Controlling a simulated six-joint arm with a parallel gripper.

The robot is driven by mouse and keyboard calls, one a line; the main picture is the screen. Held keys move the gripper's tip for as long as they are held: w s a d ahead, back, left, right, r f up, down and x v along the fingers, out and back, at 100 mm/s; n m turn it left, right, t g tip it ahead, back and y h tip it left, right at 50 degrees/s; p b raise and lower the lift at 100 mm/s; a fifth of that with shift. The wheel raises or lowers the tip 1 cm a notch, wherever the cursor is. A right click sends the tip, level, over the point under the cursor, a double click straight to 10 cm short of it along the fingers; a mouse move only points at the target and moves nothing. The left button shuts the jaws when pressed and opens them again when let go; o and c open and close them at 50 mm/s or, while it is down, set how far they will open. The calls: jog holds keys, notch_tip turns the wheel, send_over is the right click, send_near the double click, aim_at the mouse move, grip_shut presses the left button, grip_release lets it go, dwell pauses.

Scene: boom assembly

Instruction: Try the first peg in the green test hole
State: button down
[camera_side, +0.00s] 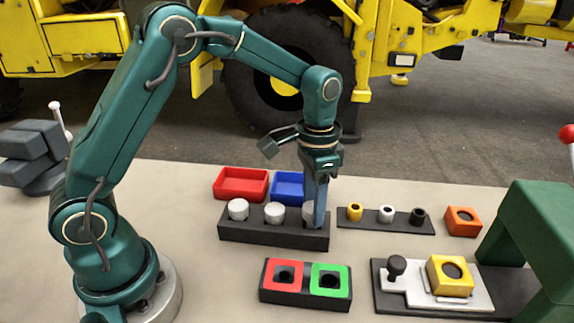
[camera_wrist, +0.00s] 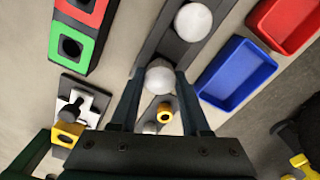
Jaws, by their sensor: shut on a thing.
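A dark rack (camera_side: 270,235) holds three pale round-topped pegs in a row. My gripper (camera_side: 316,222) points straight down at the rack's right end. It is shut on the rightmost peg (camera_side: 308,212), which still stands in the rack. In the wrist view this peg's top (camera_wrist: 158,78) lies between the fingertips of my gripper (camera_wrist: 158,74). Another peg (camera_wrist: 193,22) stands farther along the rack. The green test hole (camera_side: 330,281) is a green-framed square with a dark opening, in front of the rack. It also shows in the wrist view (camera_wrist: 70,47).
A red-framed hole (camera_side: 284,275) adjoins the green one. Red (camera_side: 241,184) and blue (camera_side: 288,187) trays stand behind the rack. Right are a strip of rings (camera_side: 387,223), an orange block (camera_side: 463,221), a yellow block (camera_side: 450,276) on a plate, and a green frame (camera_side: 535,225).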

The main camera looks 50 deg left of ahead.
aim_at(312, 207)
jog(key=shift+r, duration=2.5)
jog(key=shift+s+n, duration=0.15)
jog(key=shift+n, duration=0.25)
jog(key=s+d+r, duration=0.3)
jog(key=s+d, duration=0.2)
jog(key=d, duration=0.5)
jog(key=shift+m, duration=0.4)
jog(key=shift+s+d+f, duration=0.1)
jog(key=shift+d+f, duration=0.05)
jog(key=shift+f, duration=0.6)
jog(key=shift+s+d+f, duration=0.15)
jog(key=shift+f, duration=0.6)
jog(key=shift+s+d+f, duration=0.1)
jog(key=shift+d+f, duration=0.05)
jog(key=shift+f, duration=0.6)
jog(key=shift+f, duration=0.9)
jog(key=shift+f, duration=0.75)
